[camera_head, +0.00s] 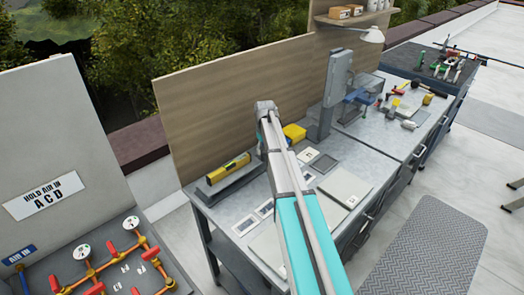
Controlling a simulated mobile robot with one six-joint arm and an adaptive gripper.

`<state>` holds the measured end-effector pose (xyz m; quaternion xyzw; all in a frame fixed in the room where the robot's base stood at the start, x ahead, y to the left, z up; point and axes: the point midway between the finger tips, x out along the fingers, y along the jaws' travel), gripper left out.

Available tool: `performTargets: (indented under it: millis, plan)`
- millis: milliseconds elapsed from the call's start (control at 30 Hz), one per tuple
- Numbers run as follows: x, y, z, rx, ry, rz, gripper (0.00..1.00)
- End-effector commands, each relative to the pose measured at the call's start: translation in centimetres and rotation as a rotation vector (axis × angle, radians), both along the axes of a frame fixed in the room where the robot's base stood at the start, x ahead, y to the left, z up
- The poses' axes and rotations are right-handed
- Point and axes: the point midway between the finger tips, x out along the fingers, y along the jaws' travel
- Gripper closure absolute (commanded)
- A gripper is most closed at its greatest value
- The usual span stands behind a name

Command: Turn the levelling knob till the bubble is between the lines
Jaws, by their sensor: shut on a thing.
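A yellow spirit level (228,168) lies on a long grey base (226,184) at the left end of the near workbench. Its bubble and lines are too small to read from here. My arm reaches over the bench, and my gripper (264,153) points down at the right end of the grey base, mostly hidden by my own arm. It is shut at the place of the levelling knob, which is itself hidden behind the fingers and arm.
A yellow object (295,134) sits just right of my gripper. A grey upright machine (335,92) stands farther back. Flat panels (345,187) lie on the bench front. A wooden backboard (215,95) rises behind. A pipe board with red-handled valves (110,262) is at lower left.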

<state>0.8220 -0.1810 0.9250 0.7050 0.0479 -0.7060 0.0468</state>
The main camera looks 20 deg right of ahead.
Motion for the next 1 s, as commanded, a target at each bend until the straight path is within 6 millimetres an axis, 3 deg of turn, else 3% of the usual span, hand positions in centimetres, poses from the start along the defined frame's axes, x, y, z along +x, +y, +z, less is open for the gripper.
performTargets:
  millis: [500, 1000]
  plan:
    - [-0.18, 0.12, 0.03, 0.000, 0.006, -0.454, 0.89]
    - [-0.15, -0.02, 0.04, -0.003, 0.005, -0.613, 0.89]
